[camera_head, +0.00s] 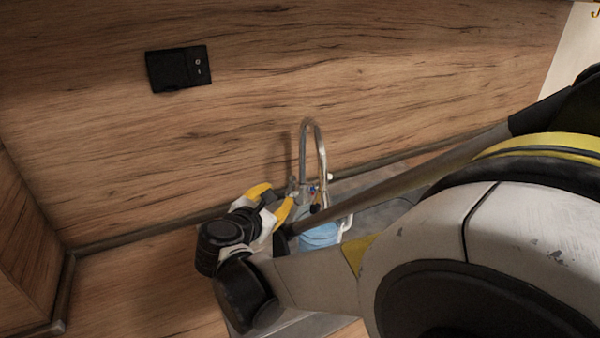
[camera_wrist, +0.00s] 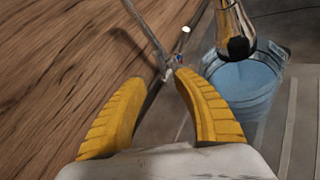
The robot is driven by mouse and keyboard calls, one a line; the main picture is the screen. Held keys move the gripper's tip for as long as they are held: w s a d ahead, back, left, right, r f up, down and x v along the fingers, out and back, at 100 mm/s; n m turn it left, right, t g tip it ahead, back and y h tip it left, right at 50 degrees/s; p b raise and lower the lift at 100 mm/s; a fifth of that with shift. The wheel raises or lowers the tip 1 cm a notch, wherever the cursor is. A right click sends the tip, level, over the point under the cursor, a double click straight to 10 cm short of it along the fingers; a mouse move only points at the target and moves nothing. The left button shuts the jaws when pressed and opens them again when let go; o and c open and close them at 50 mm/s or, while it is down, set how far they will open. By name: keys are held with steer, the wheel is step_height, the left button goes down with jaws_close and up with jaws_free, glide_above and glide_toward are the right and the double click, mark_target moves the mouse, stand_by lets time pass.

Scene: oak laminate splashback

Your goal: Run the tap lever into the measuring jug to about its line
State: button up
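The tap (camera_head: 304,150) is a tall metal arch by the wooden splashback, with small red and blue marks near its base. The tap lever (camera_wrist: 167,72) seems to be the small metal piece by my right fingertip; I cannot tell whether they touch. The measuring jug (camera_head: 320,236) is bluish and stands under the spout, partly hidden by my arm. In the wrist view the dark spout end (camera_wrist: 236,40) hangs over the jug (camera_wrist: 246,88). Its line and water level cannot be made out. My gripper (camera_head: 280,194), with yellow fingers, is open and empty left of the jug.
The wooden splashback (camera_head: 330,75) rises close behind the tap. A black wall socket plate (camera_head: 178,69) is up at the left. A grey sink surface (camera_head: 372,212) lies right of the jug. Wooden counter (camera_head: 140,285) is clear at the left.

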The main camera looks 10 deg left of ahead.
mark_target(290, 184)
steer(key=shift+g+y, duration=0.3)
steer(key=b+x, duration=0.1)
steer(key=x, duration=1)
steer(key=shift+w+d+r, duration=0.1)
steer(key=shift+w+d, duration=0.05)
steer(key=shift+w, duration=0.05)
steer(key=shift+w+b, duration=0.35)
steer(key=shift+w, duration=0.25)
steer(key=shift+s, duration=0.1)
jaws_close()
